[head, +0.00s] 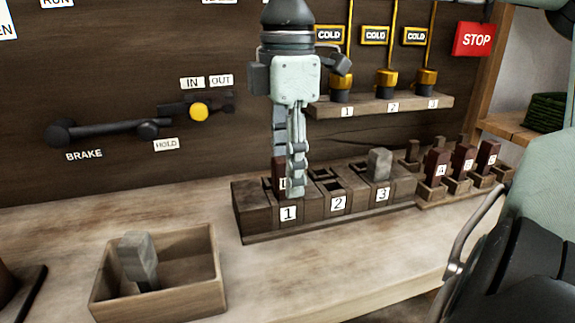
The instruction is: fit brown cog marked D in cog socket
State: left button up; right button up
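The brown cog marked D (280,170) stands upright at position 1 of the dark cog socket block (253,221), with its lower end at the opening. My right gripper (290,182) points down over position 1, its fingers close around the cog. It looks shut on the cog, and its near finger hides part of the cog and the letter. Whether the cog is fully seated cannot be told. Position 2 looks empty, and a grey cog (379,164) stands in position 3. My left gripper is not in view.
A wooden box (190,289) with a grey cog (139,256) inside stands at the front left. A rack (431,199) with brown cogs is right of the block. A brake lever (105,128) and a COLD shelf (385,106) are on the wall behind.

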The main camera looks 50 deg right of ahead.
notch_tip(320, 180, up, 12)
dwell(0.6)
